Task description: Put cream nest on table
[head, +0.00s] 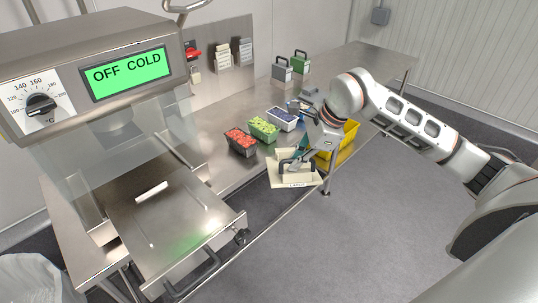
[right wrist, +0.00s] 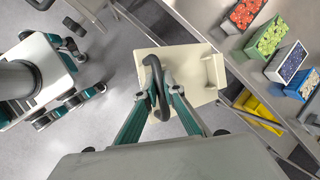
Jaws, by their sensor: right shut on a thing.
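The cream nest (head: 290,183) is a pale block-like plate with a raised back and a black handle on top. My right gripper (head: 293,164) is shut on its handle and holds it in the air by the table's front edge, over the floor. In the right wrist view the nest (right wrist: 208,75) hangs beyond the fingers (right wrist: 158,98), which close on the black handle. My left gripper is not in view.
Punnets of red (head: 241,142), green (head: 264,129) and dark blue (head: 282,119) fruit stand in a row on the table. A yellow bin (head: 350,137) is right of the gripper. A steel machine (head: 95,75) reading "OFF COLD" stands left. Bare tabletop lies left of the punnets.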

